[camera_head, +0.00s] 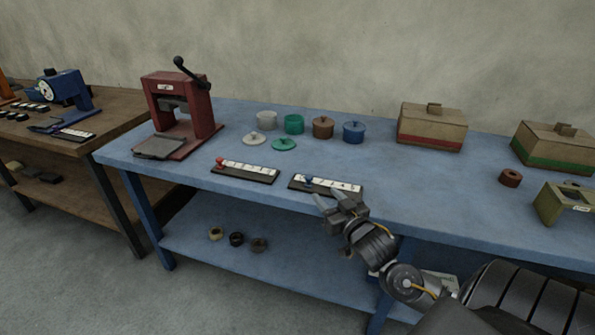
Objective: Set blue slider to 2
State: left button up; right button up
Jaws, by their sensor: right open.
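The blue slider knob (308,181) sits near the left end of its dark track with a white numbered strip (345,187), at the front edge of the blue table. The numbers on the strip are too small to read surely. My right gripper (326,196) is open, with its fingertips just in front of and slightly right of the blue knob. I cannot tell whether it touches the track. It seems to hold nothing. My left gripper is out of view.
A red slider (220,162) on a similar track lies to the left. Behind are several pots, such as a blue one (354,132), and a loose green lid (284,144). A red press (180,112) stands left, and a cardboard box (432,127) right. The table between is clear.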

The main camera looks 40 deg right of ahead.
aim_at(311, 179)
jog(key=w, duration=0.3)
jog(key=w+d, duration=0.1)
jog(key=w, duration=0.6)
jog(key=shift+w+d, duration=0.25)
jog(key=shift+d, duration=0.15)
jog(key=shift+r, duration=0.1)
grip_shut()
